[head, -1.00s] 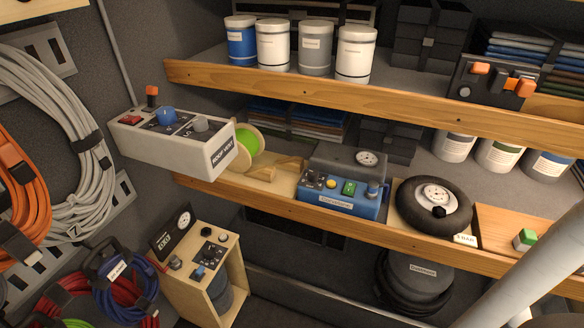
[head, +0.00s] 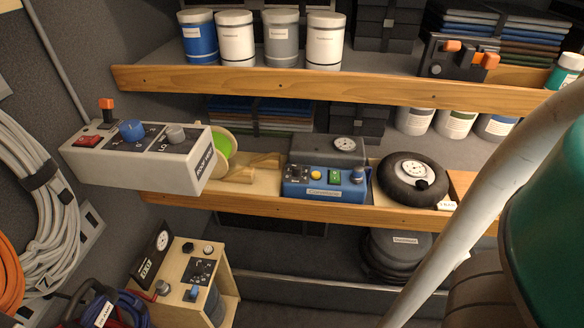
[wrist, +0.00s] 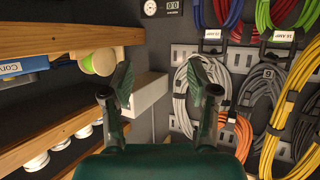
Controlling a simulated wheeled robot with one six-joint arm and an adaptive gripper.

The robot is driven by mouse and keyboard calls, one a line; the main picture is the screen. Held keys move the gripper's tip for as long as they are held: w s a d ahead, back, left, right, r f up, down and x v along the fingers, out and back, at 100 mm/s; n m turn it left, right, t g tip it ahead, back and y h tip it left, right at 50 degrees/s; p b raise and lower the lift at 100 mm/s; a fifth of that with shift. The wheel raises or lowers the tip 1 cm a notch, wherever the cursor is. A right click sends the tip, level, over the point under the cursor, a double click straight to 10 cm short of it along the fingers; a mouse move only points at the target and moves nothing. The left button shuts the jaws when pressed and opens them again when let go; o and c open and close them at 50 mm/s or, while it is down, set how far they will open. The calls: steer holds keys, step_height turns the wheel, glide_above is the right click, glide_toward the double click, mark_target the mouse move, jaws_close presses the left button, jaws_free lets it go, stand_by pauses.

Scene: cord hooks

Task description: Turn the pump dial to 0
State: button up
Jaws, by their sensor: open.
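No label that I can read says pump, so I cannot tell which control is the pump dial. A wooden cabinet (head: 222,265) stands low at the left, with a dark gauge panel (head: 156,254) and a small control plate (head: 200,272) with knobs. A pale roof vent box (head: 130,175) carries a blue dial (head: 132,130), a grey knob (head: 176,135) and a red switch (head: 88,141). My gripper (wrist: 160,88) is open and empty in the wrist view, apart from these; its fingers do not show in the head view.
Upper shelf (head: 300,88) holds jars and an orange-handled black unit (head: 458,58). A black tyre with a gauge (head: 412,180) sits on the middle shelf (head: 250,203). Coiled cords (head: 40,190) hang at left. The floor between cabinet and shelf looks mostly clear.

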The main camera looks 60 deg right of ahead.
steer(key=w+d+f+m+g+h, duration=0.1)
steer(key=w+d+f+h, duration=0.15)
steer(key=w, duration=0.25)
steer(key=w+d+f+m+g+h, duration=0.1)
steer(key=w+d+f, duration=0.25)
steer(key=w, duration=0.25)
steer(key=m+g+h, duration=0.9)
steer(key=m+g, duration=0.3)
steer(key=m, duration=0.4)
glide_toward(294, 170)
steer(key=d, duration=0.1)
steer(key=x, duration=1.1)
steer(key=shift+a, duration=0.1)
jaws_close()
